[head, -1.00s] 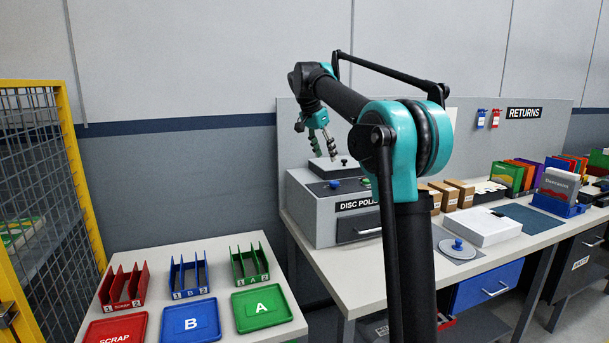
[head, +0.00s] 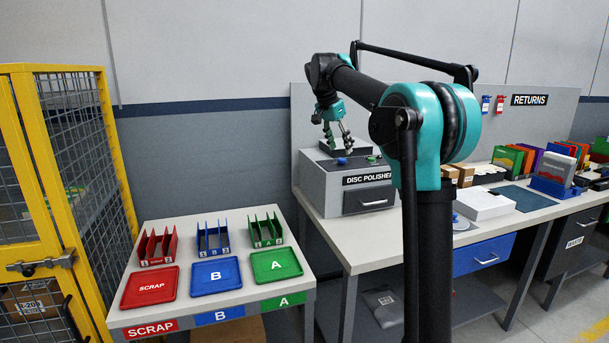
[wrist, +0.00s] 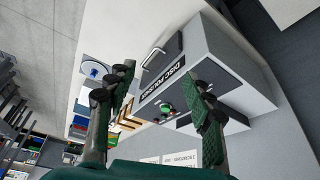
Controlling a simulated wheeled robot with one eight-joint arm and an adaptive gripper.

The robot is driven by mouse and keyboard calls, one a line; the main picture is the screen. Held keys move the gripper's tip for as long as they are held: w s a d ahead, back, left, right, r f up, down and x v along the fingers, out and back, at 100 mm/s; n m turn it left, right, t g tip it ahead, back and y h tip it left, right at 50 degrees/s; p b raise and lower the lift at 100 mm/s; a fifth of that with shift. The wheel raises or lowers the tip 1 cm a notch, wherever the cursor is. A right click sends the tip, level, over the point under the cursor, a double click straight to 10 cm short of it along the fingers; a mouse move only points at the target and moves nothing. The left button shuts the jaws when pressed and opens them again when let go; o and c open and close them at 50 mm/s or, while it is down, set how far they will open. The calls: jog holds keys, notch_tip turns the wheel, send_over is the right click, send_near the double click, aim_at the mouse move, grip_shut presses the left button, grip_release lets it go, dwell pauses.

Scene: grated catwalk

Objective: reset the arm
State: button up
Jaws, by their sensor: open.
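My gripper (head: 337,133) hangs from my raised arm in front of the grey disc polisher (head: 324,189) in the head view. Its fingers are apart and nothing shows between them. In the wrist view my gripper (wrist: 155,108) is open, with the disc polisher (wrist: 235,58) behind the fingers. My arm hides part of the bench to the right of the polisher.
A side table carries red (head: 150,287), blue (head: 216,277) and green (head: 276,264) trays, with slotted racks behind them. A yellow-framed cage (head: 108,150) stands at left. The returns bench (head: 350,245) holds boxes and coloured cases at right.

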jog(key=s+d+f+n+y, duration=0.1)
jog(key=s+d+f+n, duration=0.1)
jog(key=s+f, duration=1)
jog(key=s+d+f+n+t+y, duration=0.1)
jog(key=s+d+f+n, duration=0.2)
jog(key=s+f, duration=1)
jog(key=s+d+f+n+y, duration=0.1)
jog(key=s+f+n, duration=0.3)
jog(key=s+f, duration=0.8)
jog(key=shift+s+d+f+n, duration=0.15)
jog(key=shift+s+d+n, duration=0.25)
jog(key=shift+s+d, duration=0.3)
jog(key=shift+w, duration=0.15)
jog(key=shift+c, duration=0.5)
